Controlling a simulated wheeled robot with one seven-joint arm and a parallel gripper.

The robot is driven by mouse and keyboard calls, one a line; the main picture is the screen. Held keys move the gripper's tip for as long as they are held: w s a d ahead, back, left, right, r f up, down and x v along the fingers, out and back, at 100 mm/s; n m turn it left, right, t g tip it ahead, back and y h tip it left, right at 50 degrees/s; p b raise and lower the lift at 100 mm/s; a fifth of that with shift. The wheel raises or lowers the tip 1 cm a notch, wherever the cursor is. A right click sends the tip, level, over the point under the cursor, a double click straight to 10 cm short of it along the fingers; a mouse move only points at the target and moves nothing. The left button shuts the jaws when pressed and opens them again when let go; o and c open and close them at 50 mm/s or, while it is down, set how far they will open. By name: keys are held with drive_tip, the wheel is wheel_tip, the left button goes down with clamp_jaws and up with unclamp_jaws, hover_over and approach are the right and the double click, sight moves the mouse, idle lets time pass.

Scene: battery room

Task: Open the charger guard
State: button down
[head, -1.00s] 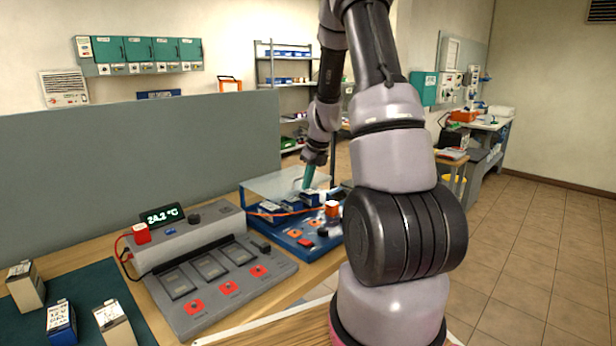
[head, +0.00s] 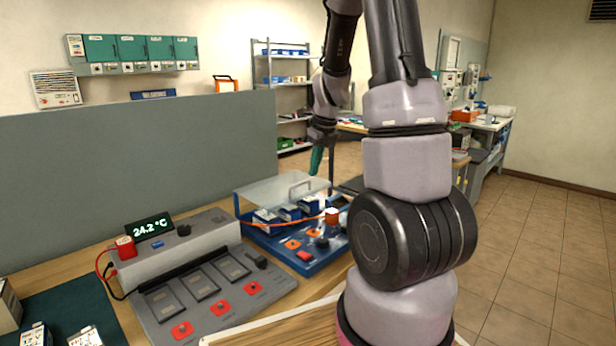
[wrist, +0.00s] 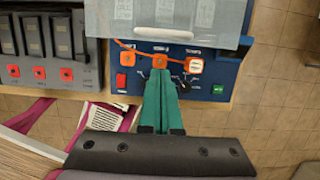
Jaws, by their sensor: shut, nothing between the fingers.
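The charger guard (head: 262,187) is a clear cover with a pale handle (head: 302,188) on the blue charger (head: 284,243). It lies over several blue and white batteries and looks closed. The wrist view shows the guard (wrist: 226,22) at the top, with the batteries beneath it and the charger's front panel (wrist: 207,85) below. My gripper (head: 316,160) is shut and empty, with teal fingers, near the handle in the head view and apart from it. In the wrist view, my gripper (wrist: 160,82) points at the front panel, short of the guard's front edge.
A grey charger (head: 215,285) with a temperature display stands to the left. An orange cable (head: 285,220) crosses the blue charger to an orange-white block (head: 332,217). A grey partition (head: 140,165) stands behind the bench. Open floor lies to the right.

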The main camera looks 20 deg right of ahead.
sight(303, 195)
drive_tip(key=w+f, duration=0.1)
drive_tip(key=f, duration=0.1)
drive_tip(key=w+f, duration=0.1)
drive_tip(key=f, duration=0.1)
drive_tip(key=w+a+f, duration=0.1)
drive_tip(key=f, duration=0.1)
drive_tip(key=shift+w+a+f, duration=0.1)
drive_tip(key=shift+w, duration=0.25)
drive_tip(key=shift+w+a+r, duration=0.1)
drive_tip(key=shift+w+r, duration=0.2)
drive_tip(key=shift+r, duration=0.1)
